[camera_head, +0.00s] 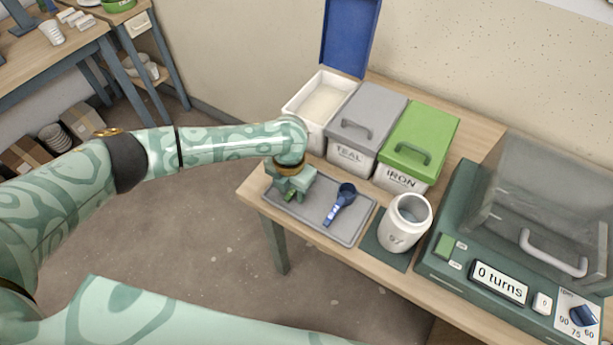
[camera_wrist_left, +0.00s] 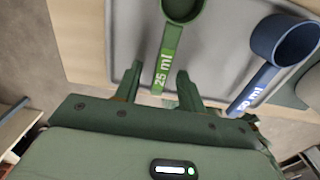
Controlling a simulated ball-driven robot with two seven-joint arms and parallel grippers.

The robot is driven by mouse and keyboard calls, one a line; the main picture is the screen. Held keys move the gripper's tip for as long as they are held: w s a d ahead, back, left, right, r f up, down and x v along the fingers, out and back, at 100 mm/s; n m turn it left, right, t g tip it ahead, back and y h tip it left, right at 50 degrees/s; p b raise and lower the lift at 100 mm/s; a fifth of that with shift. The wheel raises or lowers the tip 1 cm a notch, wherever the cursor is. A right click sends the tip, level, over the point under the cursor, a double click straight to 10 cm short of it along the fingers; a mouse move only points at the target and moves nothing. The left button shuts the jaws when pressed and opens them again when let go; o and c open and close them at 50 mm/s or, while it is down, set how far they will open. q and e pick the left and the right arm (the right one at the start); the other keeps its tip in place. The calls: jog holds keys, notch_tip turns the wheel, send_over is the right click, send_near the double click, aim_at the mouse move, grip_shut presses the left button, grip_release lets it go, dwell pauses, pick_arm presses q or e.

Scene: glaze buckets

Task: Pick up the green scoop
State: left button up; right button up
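The green scoop, marked 25 ml (camera_wrist_left: 168,62), lies on the grey tray (camera_head: 343,231). Its handle points toward my left gripper in the left wrist view, and its cup is cut off at the top edge. My left gripper (camera_wrist_left: 159,72) is open, with one fingertip on each side of the handle's end. A gap shows on the left side; contact on the right is unclear. In the head view my left gripper (camera_head: 290,192) is over the tray's left part and hides most of the green scoop. My right gripper is not in view.
A blue scoop (camera_head: 343,198) lies on the tray to the right. Behind stand an open white bucket (camera_head: 307,127) with a blue lid, a grey-lidded TEAL bucket (camera_head: 352,157) and a green-lidded IRON bucket (camera_head: 408,178). A white jar (camera_head: 399,238) and a machine (camera_head: 470,275) are at right.

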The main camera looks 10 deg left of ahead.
aim_at(292, 193)
pick_arm(q)
jog(key=shift+r, duration=0.15)
grip_shut()
